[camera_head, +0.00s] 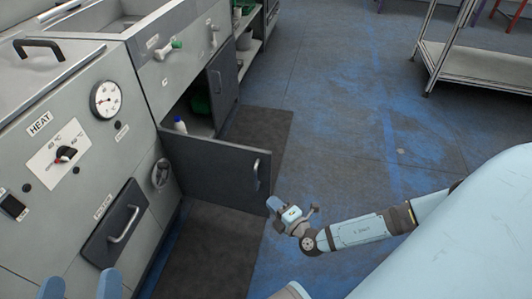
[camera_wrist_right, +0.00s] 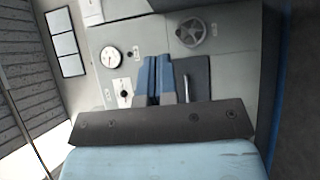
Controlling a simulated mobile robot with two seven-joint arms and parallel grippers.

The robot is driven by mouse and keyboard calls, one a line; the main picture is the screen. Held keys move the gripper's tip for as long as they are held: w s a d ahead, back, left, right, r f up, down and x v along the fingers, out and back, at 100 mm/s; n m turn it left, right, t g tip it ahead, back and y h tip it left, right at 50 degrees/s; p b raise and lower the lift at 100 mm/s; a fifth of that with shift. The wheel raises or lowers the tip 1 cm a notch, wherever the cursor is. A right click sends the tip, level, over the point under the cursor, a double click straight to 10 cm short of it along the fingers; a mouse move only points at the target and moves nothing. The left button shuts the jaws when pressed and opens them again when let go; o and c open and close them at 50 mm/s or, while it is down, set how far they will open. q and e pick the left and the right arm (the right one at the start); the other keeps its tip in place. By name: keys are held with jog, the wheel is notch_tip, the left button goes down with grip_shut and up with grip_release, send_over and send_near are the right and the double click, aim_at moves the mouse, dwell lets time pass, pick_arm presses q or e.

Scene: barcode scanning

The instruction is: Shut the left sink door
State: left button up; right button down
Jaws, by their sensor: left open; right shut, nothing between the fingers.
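The left sink door (camera_head: 212,170) is a dark grey panel. It stands wide open, swung out from the cabinet over the floor, with a metal handle (camera_head: 257,172) near its free edge. My right gripper (camera_head: 274,204) is shut and empty, just right of and below that free edge; I cannot tell whether it touches. Its blue fingers also show together in the right wrist view (camera_wrist_right: 157,78), facing the grey unit; the door is not clearly seen there. My left gripper (camera_head: 79,286) is open and empty at the bottom left, its two fingertips apart in front of the unit.
The right sink door (camera_head: 224,86) also stands partly open. A white bottle (camera_head: 180,125) stands inside the cabinet. The heater unit has a gauge (camera_head: 106,99), a wheel (camera_head: 161,173) and a dark handled panel (camera_head: 115,224).

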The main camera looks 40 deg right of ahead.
pick_arm(q)
jog(key=shift+d+f+g+b, duration=0.1)
jog(key=shift+f+g+b, duration=0.55)
jog(key=shift+f, duration=0.55)
jog(key=shift+d+f+g+b, duration=0.1)
jog(key=shift+f+g+b, duration=0.25)
jog(key=shift+f+b, duration=0.65)
pick_arm(e)
jog(key=w+d, duration=0.2)
jog(key=w, duration=0.9)
jog(key=shift+w, duration=0.25)
pick_arm(q)
jog(key=shift+f, duration=0.2)
pick_arm(e)
jog(key=shift+d, duration=0.25)
